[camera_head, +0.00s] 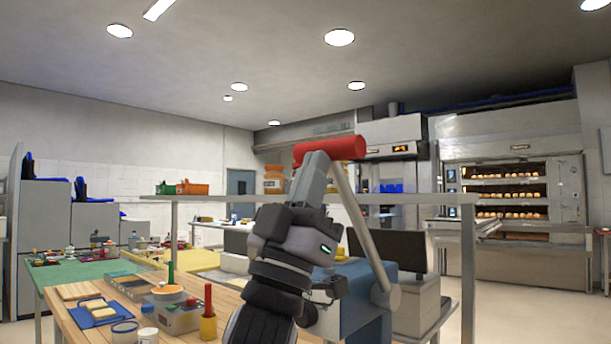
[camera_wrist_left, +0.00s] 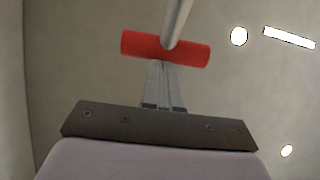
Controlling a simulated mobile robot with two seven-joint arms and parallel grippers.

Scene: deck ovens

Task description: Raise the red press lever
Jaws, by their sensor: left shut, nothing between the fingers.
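The press lever has a red cylindrical grip (camera_head: 338,148) on a grey rod (camera_head: 362,228) that slopes down right to a pivot on the blue press (camera_head: 345,285). The grip stands high, above the shelf rail. My left gripper (camera_head: 314,160) is shut and empty, with its tips at the near side of the red grip. In the left wrist view the red grip (camera_wrist_left: 190,52) lies across just beyond the shut fingertips (camera_wrist_left: 162,68), with the rod running up from it. The tips look touching or very close; I cannot tell which. My right gripper is not in view.
A wooden table (camera_head: 185,335) with tubs, a blue tray (camera_head: 95,312) and a scale-like device (camera_head: 175,312) is at lower left. A grey shelf rail (camera_head: 430,198) crosses behind my arm. A dark monitor (camera_head: 401,249) stands right of the press. Deck ovens (camera_head: 515,180) are far right.

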